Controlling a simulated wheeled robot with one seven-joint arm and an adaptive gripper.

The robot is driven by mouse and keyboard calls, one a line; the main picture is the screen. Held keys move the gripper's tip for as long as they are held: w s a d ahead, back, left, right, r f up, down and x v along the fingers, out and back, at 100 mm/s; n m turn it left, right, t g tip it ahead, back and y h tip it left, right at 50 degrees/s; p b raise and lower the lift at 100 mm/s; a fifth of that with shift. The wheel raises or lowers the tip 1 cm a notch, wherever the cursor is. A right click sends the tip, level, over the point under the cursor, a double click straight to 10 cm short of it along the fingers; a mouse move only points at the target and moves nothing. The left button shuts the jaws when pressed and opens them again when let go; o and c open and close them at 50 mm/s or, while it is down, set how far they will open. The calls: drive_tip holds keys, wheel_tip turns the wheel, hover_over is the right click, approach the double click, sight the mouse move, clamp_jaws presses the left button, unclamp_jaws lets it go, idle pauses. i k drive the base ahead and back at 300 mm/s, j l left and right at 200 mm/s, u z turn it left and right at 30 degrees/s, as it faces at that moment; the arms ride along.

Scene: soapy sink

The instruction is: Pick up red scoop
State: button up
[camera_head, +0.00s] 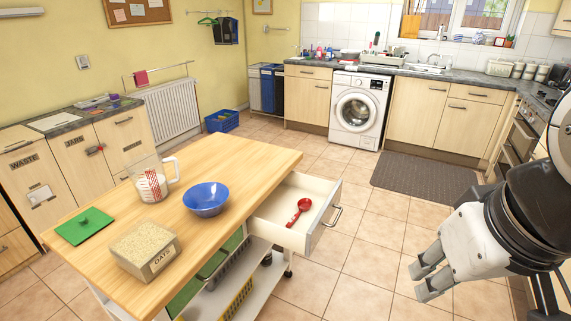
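The red scoop (299,211) lies inside the open white drawer (268,229) on the right side of the wooden-topped island (232,160). Its bowl points up and right in the picture, and its handle points down and left. My gripper (420,281) is at the lower right, over the tiled floor, to the right of the drawer and apart from it. Its two fingers point left with a gap between them, and nothing shows in it.
On the island stand a blue bowl (206,198), a measuring jug (152,184), a box of oats (145,249) and a green board (84,226). The drawer's front has a metal handle (335,216). Floor between drawer and gripper is clear. A dark mat (424,178) lies behind.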

sight(305, 205)
drive_tip(key=i+j+z, duration=0.3)
drive_tip(key=j, duration=0.35)
drive_tip(key=i+j+z, duration=0.35)
drive_tip(key=j, duration=0.35)
drive_tip(key=i, duration=0.05)
